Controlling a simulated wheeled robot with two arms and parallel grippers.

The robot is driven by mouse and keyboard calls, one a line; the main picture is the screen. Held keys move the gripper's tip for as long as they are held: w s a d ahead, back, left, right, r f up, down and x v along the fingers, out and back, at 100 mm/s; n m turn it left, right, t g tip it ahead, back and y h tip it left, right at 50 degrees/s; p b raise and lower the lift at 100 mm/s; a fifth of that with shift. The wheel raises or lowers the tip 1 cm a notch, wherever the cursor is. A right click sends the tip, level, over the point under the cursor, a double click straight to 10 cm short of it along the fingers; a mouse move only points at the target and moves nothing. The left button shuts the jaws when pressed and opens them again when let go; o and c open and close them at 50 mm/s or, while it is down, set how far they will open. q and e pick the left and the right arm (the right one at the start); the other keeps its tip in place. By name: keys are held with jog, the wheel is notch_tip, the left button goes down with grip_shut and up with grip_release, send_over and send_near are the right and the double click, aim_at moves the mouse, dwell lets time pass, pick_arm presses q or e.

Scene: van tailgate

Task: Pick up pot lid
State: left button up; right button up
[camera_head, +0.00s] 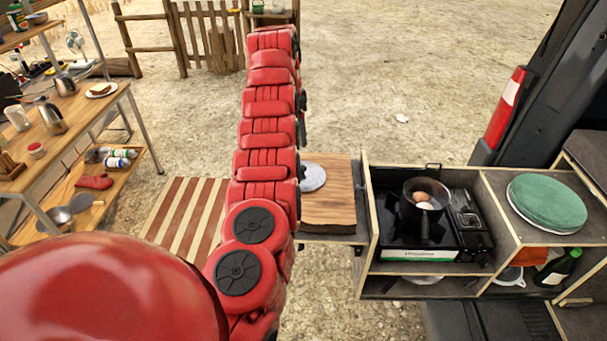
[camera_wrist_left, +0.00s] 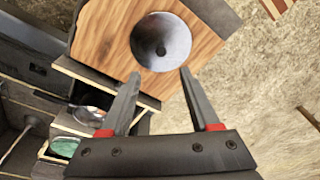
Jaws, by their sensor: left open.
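The pot lid (camera_head: 314,177) is a round grey metal disc lying flat on a wooden board (camera_head: 330,205) beside the camp kitchen. My red arm hides its left part in the head view. In the left wrist view the whole lid (camera_wrist_left: 178,33) shows, with a dark knob at its middle, on the wooden board (camera_wrist_left: 105,45). My left gripper (camera_wrist_left: 159,75) is open and empty, its fingertips pointing at the near edge of the lid with the lid just beyond them. I cannot tell whether they touch. My left gripper is not visible in the head view, and my right gripper is in neither view.
A green round cushion (camera_head: 546,203) lies farther right. A wooden table (camera_head: 70,125) with kettles stands at left. A striped mat (camera_head: 180,215) lies on the ground.

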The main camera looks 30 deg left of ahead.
pick_arm(q)
jog(key=p, duration=0.3)
send_over(303, 167)
jog(key=s, duration=0.1)
notch_tip(303, 167, down, 7)
jog(key=shift+s+a, duration=0.1)
jog(key=shift+s, duration=0.05)
jog(key=f+p, duration=0.1)
jog(key=f, duration=0.1)
jog(key=f+p, duration=0.1)
jog(key=p, duration=0.1)
jog(key=shift+w+f, duration=0.35)
jog(key=shift+f, duration=0.7)
jog(key=shift+w+f, duration=0.1)
jog(key=shift+f, duration=0.05)
grip_shut()
